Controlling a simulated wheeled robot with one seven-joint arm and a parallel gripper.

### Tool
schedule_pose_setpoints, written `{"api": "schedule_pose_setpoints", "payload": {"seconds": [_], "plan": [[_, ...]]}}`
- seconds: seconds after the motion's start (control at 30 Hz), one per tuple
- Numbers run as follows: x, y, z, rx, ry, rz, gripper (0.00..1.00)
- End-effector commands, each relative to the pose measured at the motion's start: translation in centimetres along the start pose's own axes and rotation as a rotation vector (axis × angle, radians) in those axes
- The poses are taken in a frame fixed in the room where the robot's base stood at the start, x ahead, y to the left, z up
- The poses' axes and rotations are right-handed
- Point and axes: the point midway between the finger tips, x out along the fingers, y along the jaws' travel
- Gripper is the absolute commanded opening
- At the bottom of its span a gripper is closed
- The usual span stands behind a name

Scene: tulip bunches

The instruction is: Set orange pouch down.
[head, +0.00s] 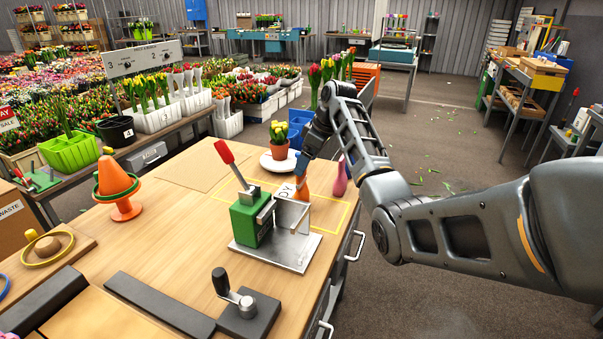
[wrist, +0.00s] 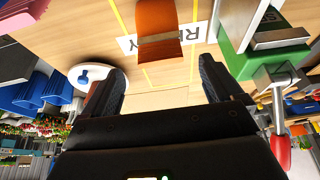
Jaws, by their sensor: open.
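The orange pouch (wrist: 157,22) rests on the wooden table, over a white label (wrist: 199,34) with partly covered dark letters. A tan band crosses the pouch. In the head view the pouch (head: 300,189) is a small orange patch behind the green press, partly hidden. It is within a yellow outlined area (head: 349,213). My gripper (wrist: 163,82) is open, its two dark fingers spread, with nothing between them. The pouch lies ahead of the fingertips, apart from them. In the head view my gripper (head: 302,168) points down just above the pouch; its fingertips are hard to make out.
The green press (head: 248,222) with a red lever stands close in front on a metal plate. A pink object (head: 340,178) stands right of my gripper.

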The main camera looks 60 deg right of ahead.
Motion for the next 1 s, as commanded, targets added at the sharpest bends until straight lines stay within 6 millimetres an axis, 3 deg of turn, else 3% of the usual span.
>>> {"api": "schedule_pose_setpoints", "payload": {"seconds": [0.1, 0.33, 1.0], "plan": [[-2.3, 0.1, 0.0, -0.002, 0.002, 0.004, 0.93], [-4.6, 0.0, 0.0, -0.001, 0.000, 0.000, 0.93], [-5.0, 0.0, 0.0, -0.001, 0.000, 0.000, 0.93]]}}
